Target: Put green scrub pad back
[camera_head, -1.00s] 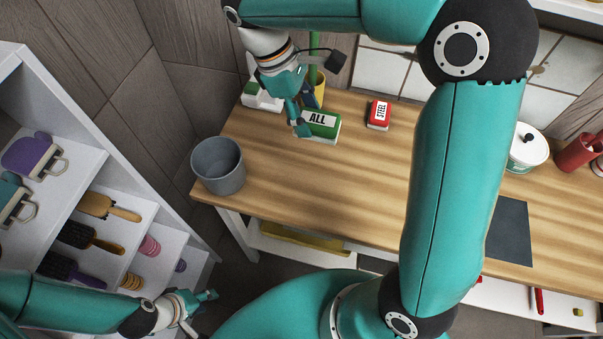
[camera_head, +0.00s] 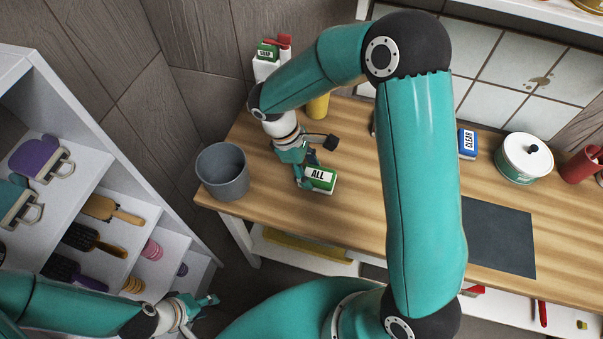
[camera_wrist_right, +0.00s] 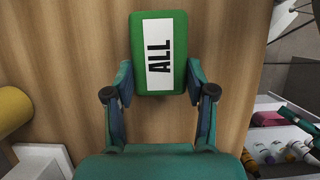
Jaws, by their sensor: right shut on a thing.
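The green scrub pad (camera_head: 321,178), with a white label reading ALL, is over the wooden counter near its left part. My right gripper (camera_head: 308,176) is shut on it. In the right wrist view the pad (camera_wrist_right: 160,78) sits between the two fingers of the right gripper (camera_wrist_right: 160,92), its label facing the camera. I cannot tell whether the pad touches the counter. My left gripper (camera_head: 206,306) is at the lower left, away from the counter and holding nothing that I can see; its finger gap is too small to judge.
A grey bucket (camera_head: 222,172) stands on the counter's left end. A yellow thing (camera_head: 318,107) and a soap bottle (camera_head: 266,62) are at the back. A blue CLEAR box (camera_head: 467,143), a white pot (camera_head: 524,158) and a dark mat (camera_head: 500,237) are to the right. Shelves (camera_head: 75,190) stand left.

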